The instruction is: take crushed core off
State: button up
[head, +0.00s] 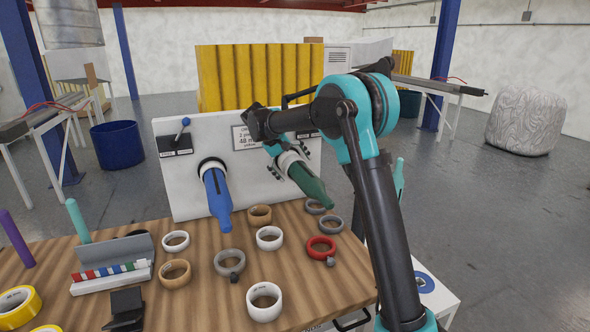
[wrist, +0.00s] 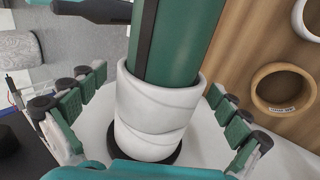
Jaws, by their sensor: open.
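The crushed core (wrist: 150,130) is a white, creased ring around the base end of the green spindle (wrist: 175,45) in the wrist view. In the head view the green spindle (head: 312,187) sticks out from the white panel, with the white core (head: 291,163) behind my arm's end, partly hidden. My gripper (wrist: 155,105) is open, with its green-padded fingers on both sides of the core. Gaps show between the pads and the core. In the head view my gripper (head: 285,160) is at the green spindle's panel end.
A blue spindle (head: 216,192) is left of the green one on the white panel (head: 178,190). Several tape rings lie on the wooden table (head: 205,300), including a red one (head: 321,247). A lever (head: 182,128) is at the panel's upper left.

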jog(key=c, duration=1.3)
jog(key=shift+o, duration=0.2)
jog(key=shift+r, duration=0.1)
jog(key=s+d, duration=0.4)
jog(key=s, duration=0.6)
jog(key=s+d, duration=0.4)
jog(key=s, duration=0.6)
jog(key=s+d, duration=0.5)
jog(key=s, duration=0.6)
dwell(0.4)
